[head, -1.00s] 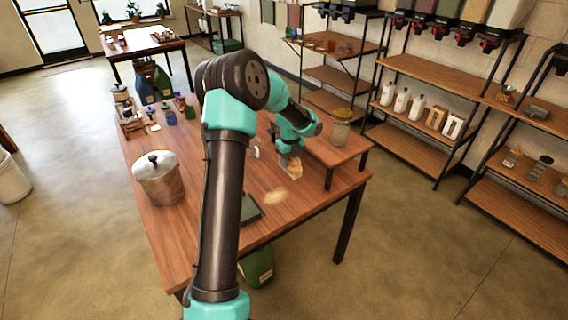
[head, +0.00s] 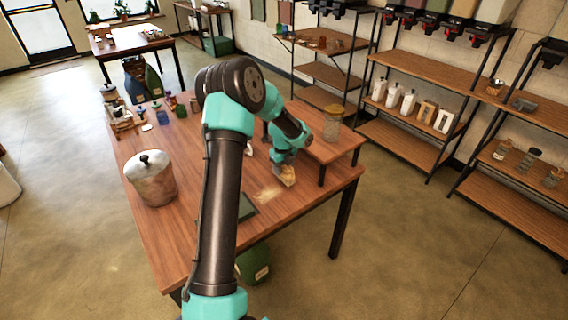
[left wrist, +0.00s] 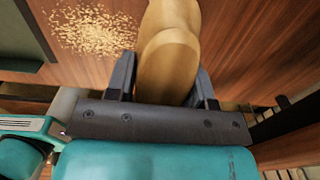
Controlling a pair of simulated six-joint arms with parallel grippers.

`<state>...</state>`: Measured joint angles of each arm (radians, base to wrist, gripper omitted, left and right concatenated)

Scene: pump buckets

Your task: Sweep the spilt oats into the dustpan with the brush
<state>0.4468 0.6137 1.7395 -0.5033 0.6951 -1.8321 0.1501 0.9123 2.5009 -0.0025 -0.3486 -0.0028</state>
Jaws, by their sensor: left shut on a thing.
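My left gripper (head: 284,158) is shut on the tan brush (head: 287,176), holding it low at the table beside the oats. In the left wrist view the brush (left wrist: 168,62) stands between the gripper's two dark fingers (left wrist: 163,82). The spilt oats (head: 268,194) lie in a thin patch just left of the brush; they also show in the left wrist view (left wrist: 95,30). The dark green dustpan (head: 247,208) lies left of the oats, partly hidden behind my left arm. Its edge shows in the left wrist view (left wrist: 22,35). My right gripper is not in view.
A lidded metal pot (head: 151,180) stands on the table's left side. A glass jar (head: 333,123) stands on a raised wooden shelf (head: 337,147) at the right. Small jars and bottles crowd the far end.

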